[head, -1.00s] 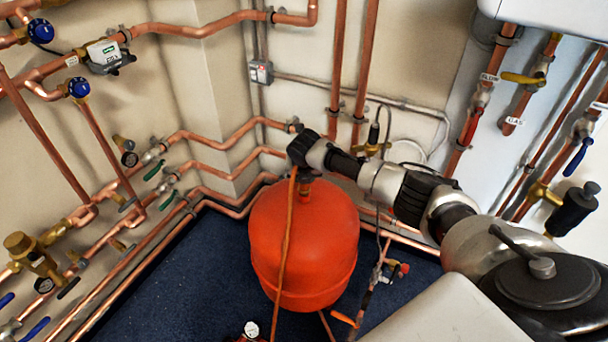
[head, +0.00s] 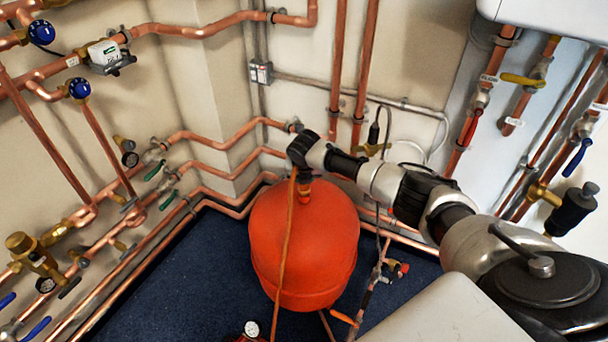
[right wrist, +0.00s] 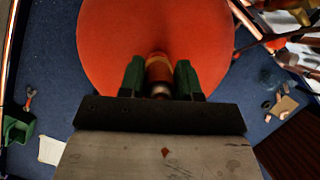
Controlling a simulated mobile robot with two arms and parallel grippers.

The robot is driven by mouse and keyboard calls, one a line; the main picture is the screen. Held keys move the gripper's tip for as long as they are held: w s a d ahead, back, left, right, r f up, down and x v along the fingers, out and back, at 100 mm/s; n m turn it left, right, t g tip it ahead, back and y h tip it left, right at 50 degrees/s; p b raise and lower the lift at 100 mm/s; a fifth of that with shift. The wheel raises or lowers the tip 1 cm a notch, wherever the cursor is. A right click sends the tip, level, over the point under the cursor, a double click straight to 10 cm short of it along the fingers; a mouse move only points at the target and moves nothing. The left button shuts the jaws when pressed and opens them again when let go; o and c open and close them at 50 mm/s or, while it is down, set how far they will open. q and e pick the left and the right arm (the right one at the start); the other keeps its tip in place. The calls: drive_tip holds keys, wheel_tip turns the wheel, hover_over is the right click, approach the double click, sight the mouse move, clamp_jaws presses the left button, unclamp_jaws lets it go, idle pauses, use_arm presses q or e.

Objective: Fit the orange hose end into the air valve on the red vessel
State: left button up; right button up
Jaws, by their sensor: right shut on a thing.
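The red vessel (head: 304,245) stands on the dark blue floor in the middle of the head view. It fills the top middle of the right wrist view (right wrist: 155,30). My right gripper (right wrist: 159,80) is directly above the vessel's top, its green fingers shut on the orange hose end (right wrist: 158,68). The orange hose (head: 287,235) hangs from the gripper down the front of the vessel. The air valve is hidden under the gripper and hose end, so I cannot tell whether the two touch. My left gripper is not in view.
Copper pipes with valves (head: 165,190) run along the left wall. More pipes (head: 365,75) run down the back wall. A pressure gauge (head: 250,329) is near the vessel's front. In the right wrist view, a green bin (right wrist: 18,127) and small items lie on the floor.

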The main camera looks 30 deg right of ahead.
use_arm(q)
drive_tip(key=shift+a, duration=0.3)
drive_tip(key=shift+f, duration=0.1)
use_arm(e)
drive_tip(key=shift+f, duration=0.4)
drive_tip(key=shift+f+b, duration=0.25)
drive_tip(key=shift+b, duration=0.1)
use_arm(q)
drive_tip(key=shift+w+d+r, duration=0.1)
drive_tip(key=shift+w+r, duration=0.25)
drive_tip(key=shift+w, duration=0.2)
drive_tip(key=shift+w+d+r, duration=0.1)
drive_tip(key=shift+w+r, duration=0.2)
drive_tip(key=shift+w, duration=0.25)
